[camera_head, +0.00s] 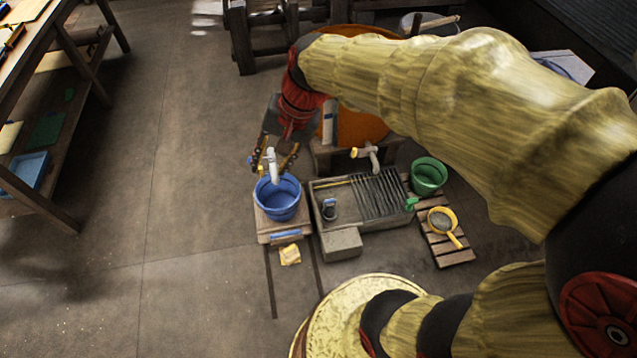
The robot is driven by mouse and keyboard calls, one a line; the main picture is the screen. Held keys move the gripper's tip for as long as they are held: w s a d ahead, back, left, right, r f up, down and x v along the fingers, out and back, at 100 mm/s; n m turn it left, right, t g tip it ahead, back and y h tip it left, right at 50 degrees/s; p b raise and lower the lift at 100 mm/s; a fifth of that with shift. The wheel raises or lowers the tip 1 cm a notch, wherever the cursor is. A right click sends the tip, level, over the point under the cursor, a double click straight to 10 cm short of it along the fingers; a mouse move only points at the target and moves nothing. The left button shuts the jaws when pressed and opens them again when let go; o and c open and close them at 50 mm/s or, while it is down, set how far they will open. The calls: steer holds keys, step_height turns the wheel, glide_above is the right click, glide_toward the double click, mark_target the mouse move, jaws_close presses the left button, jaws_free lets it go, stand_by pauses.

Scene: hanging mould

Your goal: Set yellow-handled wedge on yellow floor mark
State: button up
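My gripper (272,163) hangs over the back edge of a blue bucket (277,198), its two dark fingers spread apart. A white pipe-like piece (272,166) with a bit of yellow beside it shows between the fingers; I cannot tell whether they touch it. I cannot make out the yellow-handled wedge for certain. A small pale-yellow patch (290,254) lies on the floor in front of the bucket's stand; I cannot tell whether it is a floor mark or a loose piece.
A grey basin with a ribbed grate (370,194) stands right of the bucket, a white tap (368,155) behind it. A green bucket (428,176) and a yellow-handled pan (443,222) on a slatted pallet (452,257) are farther right. The floor (190,190) at left is open, up to a workbench (70,85).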

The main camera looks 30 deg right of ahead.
steer(key=s+d+r+n+t+h, duration=0.1)
steer(key=s+d+r+n, duration=0.1)
steer(key=s, duration=0.4)
steer(key=s+d+r+n+t+h, duration=0.1)
steer(key=s+d+r+n+h, duration=0.1)
steer(key=s+n, duration=0.3)
steer(key=shift+s+r+t, duration=0.15)
steer(key=shift+s+t, duration=0.25)
steer(key=shift+s, duration=0.6)
step_height(320, 180, up, 3)
steer(key=p, duration=0.3)
steer(key=shift+c, duration=0.5)
